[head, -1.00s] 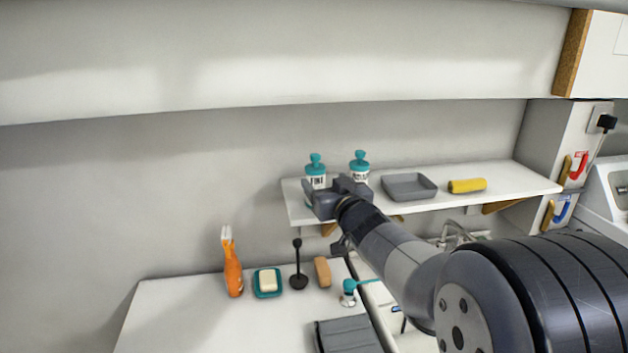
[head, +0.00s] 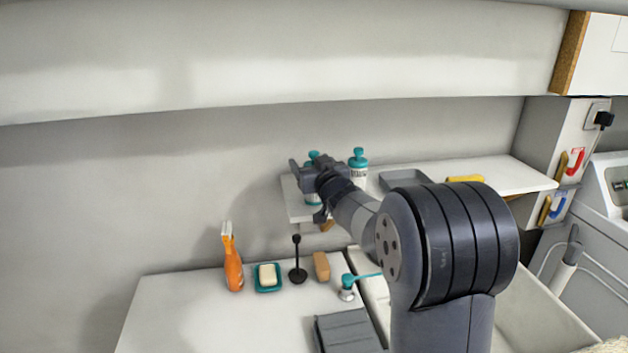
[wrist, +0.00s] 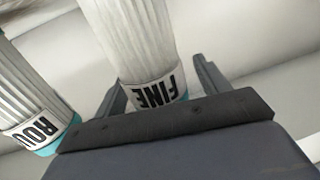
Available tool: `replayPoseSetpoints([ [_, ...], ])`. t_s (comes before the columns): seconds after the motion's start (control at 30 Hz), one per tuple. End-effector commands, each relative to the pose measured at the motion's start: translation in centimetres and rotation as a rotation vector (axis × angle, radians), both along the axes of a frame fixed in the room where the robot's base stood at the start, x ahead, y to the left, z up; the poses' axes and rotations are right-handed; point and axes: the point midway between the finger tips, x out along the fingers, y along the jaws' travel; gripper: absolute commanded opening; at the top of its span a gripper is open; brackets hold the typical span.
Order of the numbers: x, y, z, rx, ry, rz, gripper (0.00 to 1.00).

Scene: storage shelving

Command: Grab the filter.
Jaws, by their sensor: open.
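Two white ribbed filters with teal caps stand on the wall shelf. The left one, labelled FINE, is mostly behind my gripper (head: 308,177) in the head view; its teal top (head: 313,155) shows above. In the wrist view the FINE filter (wrist: 135,45) lies between the two open fingers of my gripper (wrist: 160,82), with a finger on each side. I cannot tell whether either finger touches it. The second filter (head: 359,172), its label partly cut off as "ROU", stands to the right in the head view and at the left in the wrist view (wrist: 25,100).
The shelf (head: 515,175) also holds a grey tray (head: 403,179) and a yellow roll (head: 465,179). On the counter below are an orange bottle (head: 233,265), a soap dish (head: 280,284), a black plunger-like item (head: 298,272), a brown block (head: 321,266) and a teal tap (head: 347,286).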

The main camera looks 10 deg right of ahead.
Motion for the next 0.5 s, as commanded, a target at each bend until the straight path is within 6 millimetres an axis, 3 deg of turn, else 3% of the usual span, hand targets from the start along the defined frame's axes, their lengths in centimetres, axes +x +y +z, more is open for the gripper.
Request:
replayPoseSetpoints([
  [0.27,0.29,0.07,-0.07,0.0,0.001,0.0,0.7],
  [0.5,0.27,0.06,-0.06,0.001,0.001,0.0,0.52],
])
